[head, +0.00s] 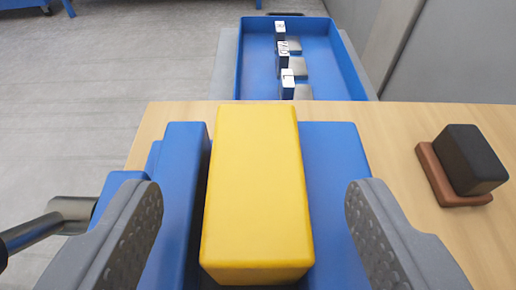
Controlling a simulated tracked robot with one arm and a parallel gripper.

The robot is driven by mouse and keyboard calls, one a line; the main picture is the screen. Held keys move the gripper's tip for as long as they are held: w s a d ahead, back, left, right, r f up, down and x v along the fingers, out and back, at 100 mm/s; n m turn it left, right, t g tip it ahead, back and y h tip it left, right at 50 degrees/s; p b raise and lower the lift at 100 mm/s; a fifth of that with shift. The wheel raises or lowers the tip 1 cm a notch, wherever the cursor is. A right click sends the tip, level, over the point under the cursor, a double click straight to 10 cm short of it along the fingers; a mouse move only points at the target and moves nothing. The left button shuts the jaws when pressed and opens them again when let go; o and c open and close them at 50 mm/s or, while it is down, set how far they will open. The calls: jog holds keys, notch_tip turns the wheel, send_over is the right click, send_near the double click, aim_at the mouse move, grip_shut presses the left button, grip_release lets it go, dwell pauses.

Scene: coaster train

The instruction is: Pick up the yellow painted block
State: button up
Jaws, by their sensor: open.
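The yellow painted block (257,190) stands in the middle of the head view, long and upright. It sits between two blue vise-like jaws (336,200) on the wooden table. My gripper (252,222) is open, with one grey finger on each side of the block. A clear gap shows between each finger and the block.
A black block (470,160) on a reddish-brown base (440,175) lies at the right on the wooden table (400,125). A metal handle (50,222) sticks out at the left. Beyond the table, a blue tray (240,62) holds several small white-and-dark pieces (287,84).

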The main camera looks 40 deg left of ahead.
aim_at(257, 167)
jog(key=shift+x, duration=1.8)
jog(key=shift+r, duration=0.15)
jog(key=c, duration=1.3)
jog(key=shift+c, duration=0.2)
